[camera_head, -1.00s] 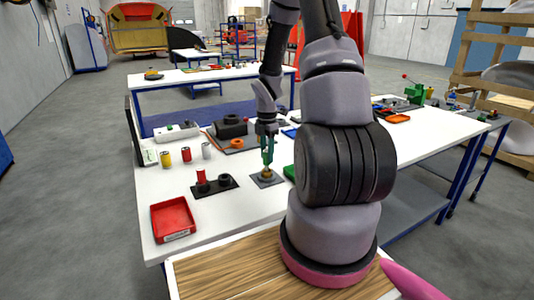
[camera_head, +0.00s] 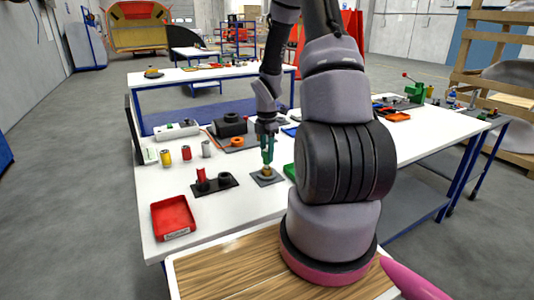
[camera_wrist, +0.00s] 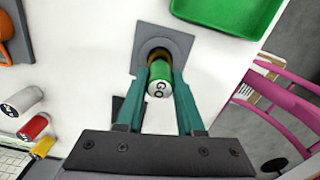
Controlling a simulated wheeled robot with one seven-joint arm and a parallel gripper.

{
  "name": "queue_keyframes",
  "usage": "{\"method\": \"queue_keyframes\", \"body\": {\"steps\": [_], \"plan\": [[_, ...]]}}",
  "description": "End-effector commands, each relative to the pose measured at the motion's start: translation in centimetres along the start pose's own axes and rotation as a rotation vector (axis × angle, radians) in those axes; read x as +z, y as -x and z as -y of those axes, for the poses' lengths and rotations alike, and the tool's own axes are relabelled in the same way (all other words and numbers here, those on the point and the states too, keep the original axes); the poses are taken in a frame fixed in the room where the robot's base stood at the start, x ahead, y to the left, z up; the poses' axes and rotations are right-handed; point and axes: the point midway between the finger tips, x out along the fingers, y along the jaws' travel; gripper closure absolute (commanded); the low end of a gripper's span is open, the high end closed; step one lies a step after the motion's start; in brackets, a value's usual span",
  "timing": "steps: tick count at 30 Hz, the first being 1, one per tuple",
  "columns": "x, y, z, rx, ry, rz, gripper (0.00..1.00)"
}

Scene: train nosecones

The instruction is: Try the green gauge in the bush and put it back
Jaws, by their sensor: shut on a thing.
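My gripper (camera_head: 267,160) points down over the grey square plate (camera_head: 279,181) with the brass bush (camera_head: 267,172). Its teal fingers are shut on the green gauge (camera_wrist: 158,78), whose end marked "GO" faces the wrist camera. In the wrist view the gauge's far end meets the bush on the grey plate (camera_wrist: 180,40); how deep it sits is hidden. The black gauge stand (camera_head: 226,184) is to the left, with a red gauge (camera_head: 201,175) upright in it and an open round holder beside that.
A red tray (camera_head: 172,217) lies at the front left. Yellow (camera_head: 166,158), red (camera_head: 186,153) and grey (camera_head: 206,149) cylinders stand behind the stand. A green tray (camera_wrist: 235,12) is close to the plate. White tabletop is clear between the stand and red tray.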

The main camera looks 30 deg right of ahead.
Motion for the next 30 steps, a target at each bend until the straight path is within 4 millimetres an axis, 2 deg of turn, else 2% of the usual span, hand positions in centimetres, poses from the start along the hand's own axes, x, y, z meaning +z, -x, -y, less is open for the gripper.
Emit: {"method": "queue_keyframes", "body": {"steps": [30], "plan": [[-0.03, -0.76, -0.02, 0.000, 0.000, 0.000, 1.00]]}}
